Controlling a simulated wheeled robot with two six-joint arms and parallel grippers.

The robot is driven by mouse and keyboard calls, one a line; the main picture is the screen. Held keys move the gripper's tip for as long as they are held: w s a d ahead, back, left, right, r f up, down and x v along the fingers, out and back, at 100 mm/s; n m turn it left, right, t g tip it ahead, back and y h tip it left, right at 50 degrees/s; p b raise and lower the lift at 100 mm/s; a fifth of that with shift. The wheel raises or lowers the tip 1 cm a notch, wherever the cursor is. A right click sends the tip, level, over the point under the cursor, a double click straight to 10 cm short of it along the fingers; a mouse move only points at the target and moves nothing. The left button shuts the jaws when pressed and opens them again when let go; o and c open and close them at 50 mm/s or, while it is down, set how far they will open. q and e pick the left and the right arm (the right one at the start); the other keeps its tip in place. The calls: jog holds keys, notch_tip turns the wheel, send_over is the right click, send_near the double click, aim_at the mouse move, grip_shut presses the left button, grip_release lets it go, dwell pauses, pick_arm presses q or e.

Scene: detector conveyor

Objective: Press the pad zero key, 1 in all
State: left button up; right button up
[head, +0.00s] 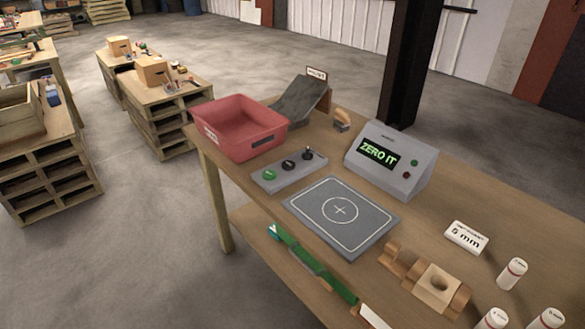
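A grey control strip (280,181) lies on the wooden bench. It carries a green key (270,175), a black key (288,165) and a black knob (307,153) on a stalk. The key labels are too small to read, so I cannot tell which is the pad zero key. A dark grey pad (310,212) with a white outline and a cross in a circle lies just in front of the strip. A grey display box (405,185) behind the pad shows "ZERO IT" in green. Neither of my grippers is in view.
A red bin (209,135) and a dark ramp (299,99) stand behind the strip. A white "5 mm" sign (455,242), a wooden block (433,287) and several white cylinders stand at the right. The space above the strip and pad is clear.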

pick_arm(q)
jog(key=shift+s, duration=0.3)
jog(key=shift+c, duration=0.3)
